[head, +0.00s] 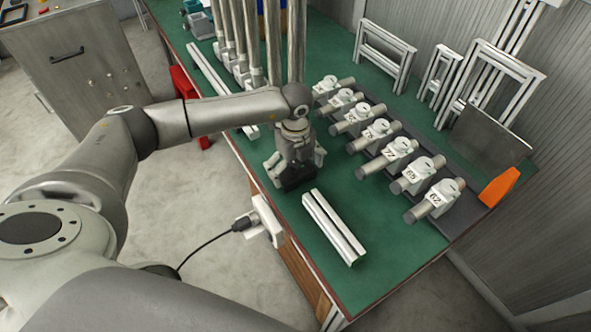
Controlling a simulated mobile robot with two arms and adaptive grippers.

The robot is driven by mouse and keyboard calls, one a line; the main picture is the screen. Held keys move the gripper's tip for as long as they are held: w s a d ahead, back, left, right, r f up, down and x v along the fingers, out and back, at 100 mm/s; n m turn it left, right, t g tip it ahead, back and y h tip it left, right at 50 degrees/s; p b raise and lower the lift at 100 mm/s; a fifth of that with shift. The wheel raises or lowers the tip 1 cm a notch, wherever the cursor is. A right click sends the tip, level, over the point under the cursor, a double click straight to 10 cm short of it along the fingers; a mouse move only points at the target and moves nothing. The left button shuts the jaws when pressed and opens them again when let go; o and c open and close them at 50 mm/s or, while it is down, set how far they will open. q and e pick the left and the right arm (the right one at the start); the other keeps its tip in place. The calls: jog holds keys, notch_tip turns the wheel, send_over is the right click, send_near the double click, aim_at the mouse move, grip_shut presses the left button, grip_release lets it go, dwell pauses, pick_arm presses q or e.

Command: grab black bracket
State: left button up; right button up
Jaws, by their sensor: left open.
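My left gripper (296,166) is above the near edge of the green table, pointing down. Its jaws are open. A dark block-like shape (293,184) shows right under and between the fingers at the table edge; I cannot tell whether it is the black bracket or part of my gripper. No other clear black bracket shows in the head view. The gripper hides the table top just below it. My right gripper is not in view.
The green table (400,262) holds a row of numbered grey-white clamps (397,150) on a dark strip, white rails (333,227), tall metal posts (271,45) and an orange wedge (499,187). A white socket box (265,220) with a black cable is at the near side.

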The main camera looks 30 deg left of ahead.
pick_arm(q)
jog(key=shift+f, duration=0.65)
jog(key=c, duration=0.9)
jog(key=shift+c, duration=0.3)
jog(key=shift+r, duration=0.15)
